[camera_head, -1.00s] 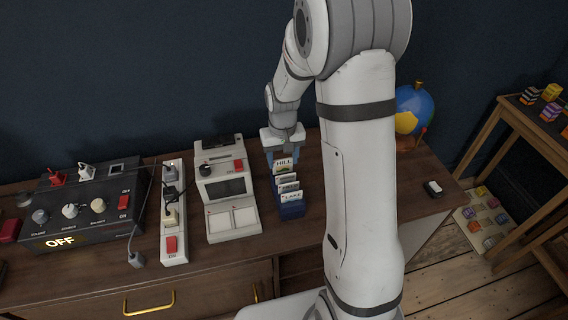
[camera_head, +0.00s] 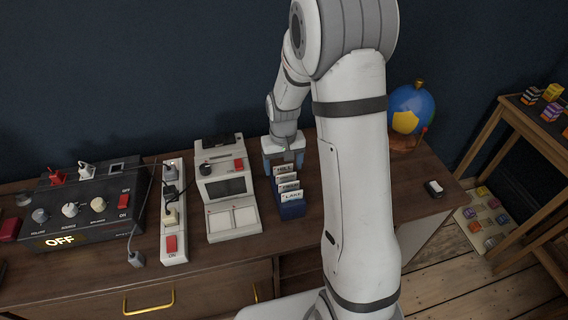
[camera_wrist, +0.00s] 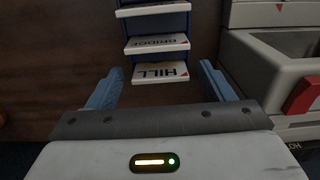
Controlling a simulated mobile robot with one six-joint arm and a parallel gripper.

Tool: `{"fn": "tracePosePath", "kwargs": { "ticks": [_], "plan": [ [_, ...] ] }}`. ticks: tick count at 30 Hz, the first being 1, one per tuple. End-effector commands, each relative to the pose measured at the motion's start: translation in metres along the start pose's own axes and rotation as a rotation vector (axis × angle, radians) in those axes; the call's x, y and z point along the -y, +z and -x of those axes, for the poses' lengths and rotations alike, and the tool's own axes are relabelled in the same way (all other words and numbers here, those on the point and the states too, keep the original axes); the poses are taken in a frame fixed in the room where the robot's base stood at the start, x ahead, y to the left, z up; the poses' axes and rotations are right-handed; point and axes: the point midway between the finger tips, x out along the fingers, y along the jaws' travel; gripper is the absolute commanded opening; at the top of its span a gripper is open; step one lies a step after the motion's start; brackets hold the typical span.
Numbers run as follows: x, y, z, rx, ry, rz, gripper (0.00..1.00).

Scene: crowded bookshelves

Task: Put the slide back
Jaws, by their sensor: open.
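The HILL slide (camera_head: 284,170) stands at the back of the blue slide rack (camera_head: 292,211), behind the other labelled slides, one reading LAKE (camera_head: 291,196). In the wrist view the HILL slide (camera_wrist: 160,73) shows upside down behind the BRIDGE slide (camera_wrist: 158,43). My gripper (camera_head: 283,160) is at the back end of the rack. In the wrist view my gripper (camera_wrist: 160,84) is open, its blue fingers apart on either side of the HILL slide with a gap at each side. The slide's lower part is hidden.
A white slide viewer (camera_head: 226,188) stands close left of the rack. Further left are a power strip (camera_head: 173,215) and a black control box (camera_head: 75,212) reading OFF. A globe (camera_head: 410,108) and a small black-and-white object (camera_head: 433,188) are right. The desktop (camera_head: 400,190) between is mostly clear.

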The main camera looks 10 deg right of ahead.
Motion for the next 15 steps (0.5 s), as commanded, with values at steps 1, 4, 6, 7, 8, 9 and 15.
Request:
{"fn": "tracePosePath", "kwargs": {
  "ticks": [1,4,6,7,8,9,15],
  "plan": [
    [0.000,0.000,0.001,0.000,0.000,0.000,0.75],
    [0.000,0.000,0.006,-0.001,0.000,-0.001,0.75],
    [0.000,-0.001,0.014,-0.003,0.000,-0.001,0.75],
    [0.000,-0.001,0.019,-0.003,0.000,-0.001,0.75],
    [0.000,-0.001,0.025,-0.005,0.000,-0.001,0.75],
    [0.000,-0.001,0.034,-0.005,0.000,-0.001,0.75],
    [-0.001,-0.001,0.078,-0.006,0.000,-0.001,0.75]
  ]
}}
